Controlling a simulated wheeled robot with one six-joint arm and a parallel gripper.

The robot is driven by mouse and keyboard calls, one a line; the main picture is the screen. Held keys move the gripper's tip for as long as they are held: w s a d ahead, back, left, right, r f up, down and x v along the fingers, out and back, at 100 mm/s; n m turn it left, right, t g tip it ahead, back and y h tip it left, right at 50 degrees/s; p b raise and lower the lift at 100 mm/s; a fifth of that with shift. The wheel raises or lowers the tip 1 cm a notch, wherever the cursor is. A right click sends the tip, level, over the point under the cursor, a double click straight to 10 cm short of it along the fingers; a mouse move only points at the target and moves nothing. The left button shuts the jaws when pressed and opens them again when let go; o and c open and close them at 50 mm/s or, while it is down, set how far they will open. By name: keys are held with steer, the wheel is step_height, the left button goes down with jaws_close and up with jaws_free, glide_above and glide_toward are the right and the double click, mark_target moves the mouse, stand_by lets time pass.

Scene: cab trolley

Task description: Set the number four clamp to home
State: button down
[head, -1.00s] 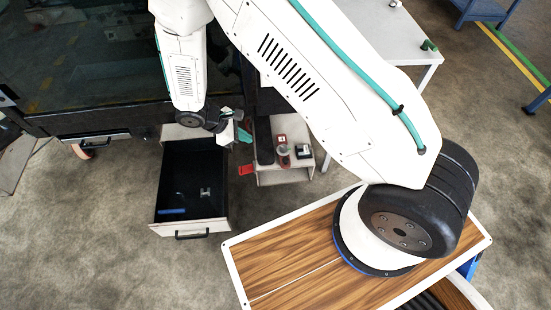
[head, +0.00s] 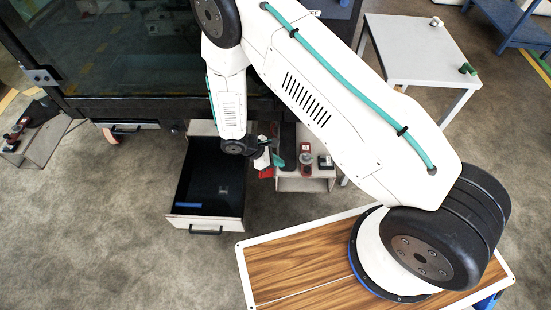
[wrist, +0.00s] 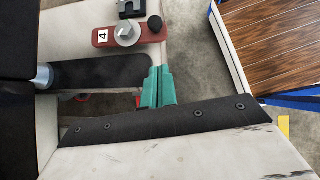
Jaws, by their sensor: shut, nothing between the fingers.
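The number four clamp shows in the wrist view as a red plate (wrist: 101,37) with a white "4" label, a silver knob (wrist: 126,33) and a black ball knob (wrist: 155,24) at its right end. In the head view, a red and grey fitting (head: 305,148) on the small trolley (head: 303,184) looks like the same clamp; its label is too small to read. My gripper (wrist: 158,86) has teal fingers pressed together and empty. In the wrist view the fingertips lie below the ball knob, apart from it. In the head view my gripper (head: 278,160) is at the trolley's left side.
An open dark drawer (head: 206,221) stands left of the trolley. A black block (wrist: 131,8) sits beyond the clamp. A red piece (head: 265,168) is close beside my gripper. A wood-topped surface (head: 290,270) is in front, and a white table (head: 415,50) at the back right.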

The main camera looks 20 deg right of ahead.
steer(key=s+d+f, duration=0.1)
steer(key=d+f, duration=0.3)
steer(key=d, duration=0.3)
steer(key=shift+d+f, duration=0.2)
steer(key=shift+f, duration=0.2)
steer(key=shift+s, duration=0.2)
